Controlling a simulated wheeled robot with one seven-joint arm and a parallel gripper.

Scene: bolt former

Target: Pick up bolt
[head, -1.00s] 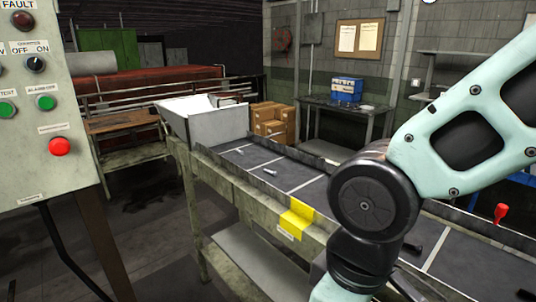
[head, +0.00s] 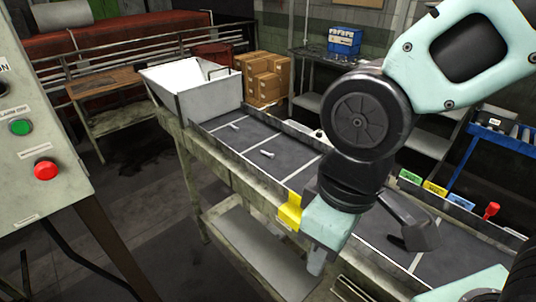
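Two small pale bolts lie apart on the dark conveyor belt (head: 285,168). The nearer bolt (head: 267,154) lies on its side in one marked section. The farther bolt (head: 235,126) lies in the section nearer the white hopper. My arm crosses the right half of the view and hides part of the belt. A dark angular part (head: 415,232) shows above the belt right of my arm; it may belong to my gripper, but I cannot make out two fingertips or an opening. No bolt is seen held.
A white hopper (head: 188,94) stands at the belt's far end. Low side rails edge the belt. A yellow bracket (head: 290,212) sits on its near rail. A control panel (head: 38,170) stands at left. Coloured labels and a red knob (head: 491,210) line the right side.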

